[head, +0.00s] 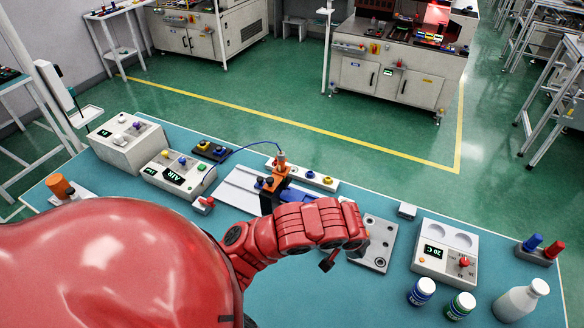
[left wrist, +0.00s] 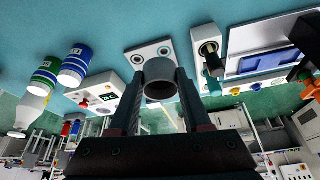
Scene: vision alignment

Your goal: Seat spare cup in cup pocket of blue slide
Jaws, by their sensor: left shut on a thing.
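My left gripper (left wrist: 160,88) is shut on a grey round cup (left wrist: 160,78), its open mouth facing the left wrist camera. In the head view a dark part of my left gripper (head: 328,262) shows below my red arm, beside the grey plate; the cup cannot be made out there. A blue flat part in a pale frame (left wrist: 268,62), perhaps the blue slide, lies to the right in the left wrist view, apart from the cup. No cup pocket can be made out. My right gripper is not in view.
The grey plate with round holes (head: 378,247) lies close to the gripper. An orange and black fixture (head: 273,185) stands by the pale rail (head: 235,190). Two capped jars (head: 421,291), a white bottle (head: 520,300) and a display box (head: 445,250) are at the right.

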